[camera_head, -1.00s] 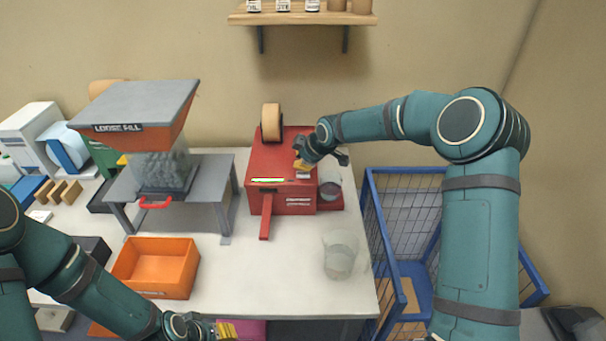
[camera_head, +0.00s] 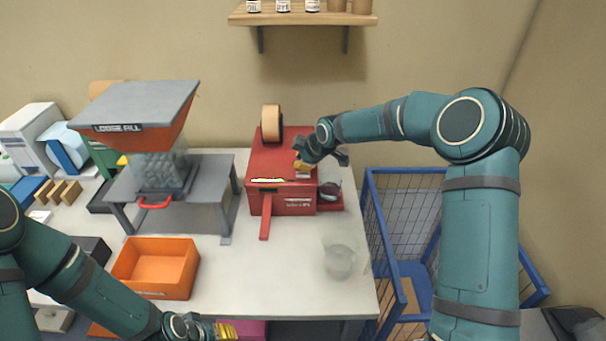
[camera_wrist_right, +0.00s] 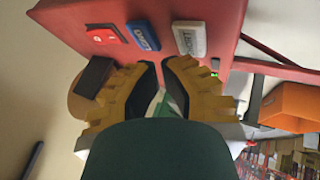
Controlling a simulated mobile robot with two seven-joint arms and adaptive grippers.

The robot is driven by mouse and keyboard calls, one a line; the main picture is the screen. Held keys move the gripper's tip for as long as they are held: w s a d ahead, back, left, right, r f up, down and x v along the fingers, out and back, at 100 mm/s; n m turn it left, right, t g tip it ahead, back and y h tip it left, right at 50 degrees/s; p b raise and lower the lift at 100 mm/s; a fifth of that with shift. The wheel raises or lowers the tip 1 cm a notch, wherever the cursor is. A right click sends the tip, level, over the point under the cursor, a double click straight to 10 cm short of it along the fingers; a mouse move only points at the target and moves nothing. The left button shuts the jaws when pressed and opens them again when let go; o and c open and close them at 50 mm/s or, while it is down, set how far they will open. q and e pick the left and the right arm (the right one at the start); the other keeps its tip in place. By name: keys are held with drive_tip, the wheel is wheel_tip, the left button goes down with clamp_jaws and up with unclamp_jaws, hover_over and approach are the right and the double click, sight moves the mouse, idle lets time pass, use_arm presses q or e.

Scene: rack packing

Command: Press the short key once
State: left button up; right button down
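The red tape machine (camera_head: 268,160) stands at the table's back, with a tape roll (camera_head: 272,122) on top. In the right wrist view, its top carries the pale short key (camera_wrist_right: 190,38), the blue long key (camera_wrist_right: 143,35) and a red key (camera_wrist_right: 101,36). My right gripper (camera_head: 299,166) is above the machine's right part; its yellow fingers (camera_wrist_right: 159,64) look brought together, empty, tips just below the short key in the picture. Contact with the key cannot be told. My left gripper (camera_head: 228,331) is low at the front edge, its fingers partly cut off.
The loose-fill hopper (camera_head: 135,105) stands on a grey stand left of the machine. An orange bin (camera_head: 158,265) is at front left, and a clear beaker (camera_head: 339,262) is at front right. A blue wire cart (camera_head: 408,172) is right of the table. The table's front middle is clear.

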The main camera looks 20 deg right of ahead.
sight(302, 172)
drive_tip(key=shift+f+b, duration=0.35)
drive_tip(key=shift+f, duration=0.1)
drive_tip(key=shift+f+b, duration=0.35)
idle(0.5)
drive_tip(key=shift+r, duration=0.15)
idle(0.3)
drive_tip(key=shift+r+p, duration=0.45)
drive_tip(key=shift+r, duration=0.25)
drive_tip(key=shift+r+p, duration=1.45)
drive_tip(key=shift+r, duration=1.1)
drive_tip(key=shift+f, duration=0.1)
